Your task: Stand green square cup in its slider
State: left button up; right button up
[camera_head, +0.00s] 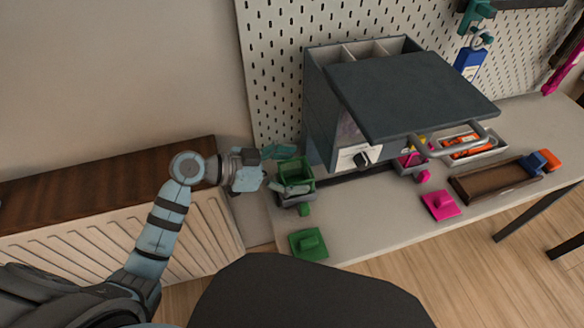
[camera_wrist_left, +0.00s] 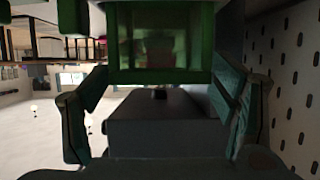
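The green square cup (camera_head: 297,172) is at the left end of the table, its open top facing up. It is at a small grey slider (camera_head: 287,200) with a green knob (camera_head: 304,210); I cannot tell whether it rests fully inside. My left gripper (camera_head: 283,170) comes in from the left with a finger on each side of the cup. In the left wrist view the green cup (camera_wrist_left: 160,75) fills the space between the fingertips, which appear to touch its sides. My right gripper is out of view.
A dark cabinet (camera_head: 410,95) stands right of the cup before a pegboard (camera_head: 280,60). A green lid-like piece (camera_head: 308,243) lies near the front edge, a pink one (camera_head: 440,205) farther right. A pink knob (camera_head: 424,176) and a brown tray (camera_head: 490,182) are beyond.

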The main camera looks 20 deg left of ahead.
pick_arm(q)
jog(key=v, duration=1.2)
jog(key=shift+f, duration=0.1)
